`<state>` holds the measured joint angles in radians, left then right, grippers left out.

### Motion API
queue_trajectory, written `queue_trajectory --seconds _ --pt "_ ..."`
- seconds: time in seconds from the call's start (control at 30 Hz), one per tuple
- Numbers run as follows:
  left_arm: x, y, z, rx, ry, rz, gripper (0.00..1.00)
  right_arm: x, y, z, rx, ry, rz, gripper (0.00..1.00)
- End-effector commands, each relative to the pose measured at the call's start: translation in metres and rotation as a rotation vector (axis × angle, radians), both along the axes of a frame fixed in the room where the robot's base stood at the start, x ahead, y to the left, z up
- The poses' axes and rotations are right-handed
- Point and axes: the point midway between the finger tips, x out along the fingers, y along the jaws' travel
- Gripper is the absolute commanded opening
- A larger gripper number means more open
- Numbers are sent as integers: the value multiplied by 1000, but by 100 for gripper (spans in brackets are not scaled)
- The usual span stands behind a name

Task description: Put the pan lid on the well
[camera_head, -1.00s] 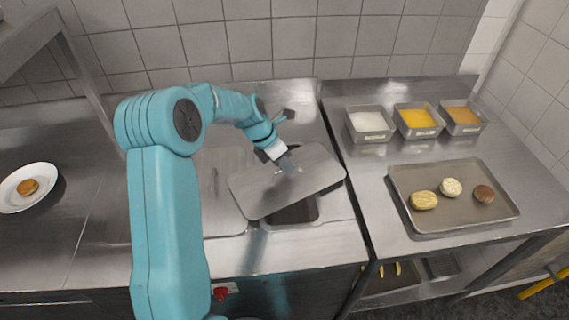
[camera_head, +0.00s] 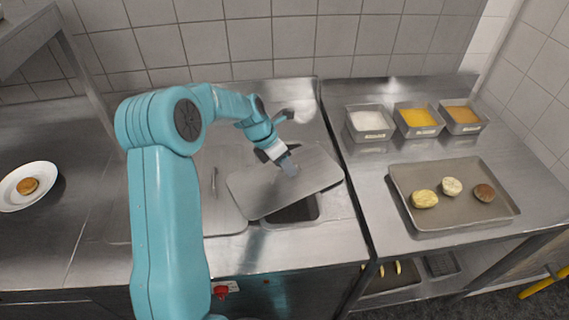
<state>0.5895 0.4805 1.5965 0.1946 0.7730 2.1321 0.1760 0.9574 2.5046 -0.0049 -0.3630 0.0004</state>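The pan lid (camera_head: 258,194) is a flat grey metal plate, held tilted above the counter. My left gripper (camera_head: 286,163) is at the lid's middle, shut on its handle, which the fingers mostly hide. The well (camera_head: 297,211) is a dark rectangular opening in the counter. The lid covers its back part, and only its front part shows below the lid's lower edge. I cannot tell whether the lid touches the rim. My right gripper is not in view.
Another flat lid (camera_head: 222,212) with a handle lies left of the well, partly behind my arm. On the right table are three containers (camera_head: 369,123) and a tray (camera_head: 452,220) with several round food pieces. A plate (camera_head: 14,199) with a bun stands far left.

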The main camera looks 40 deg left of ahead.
Motion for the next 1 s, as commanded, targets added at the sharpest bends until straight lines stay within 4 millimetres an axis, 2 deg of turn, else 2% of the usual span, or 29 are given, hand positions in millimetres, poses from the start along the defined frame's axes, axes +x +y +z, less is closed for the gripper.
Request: queue_trajectory --seconds 0.13,0.27,0.5,0.7,0.83,1.0 --pt "-1 2 4 1 0 0 41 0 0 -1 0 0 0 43" --pt "-8 8 23 2 -3 3 41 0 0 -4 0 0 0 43" --pt "-28 25 81 5 -4 3 41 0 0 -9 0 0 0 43" --pt "-42 37 123 4 -2 2 41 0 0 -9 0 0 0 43" --pt "-48 42 139 2 0 2 41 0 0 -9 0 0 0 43" --pt "-51 44 148 1 1 1 41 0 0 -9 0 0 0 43"
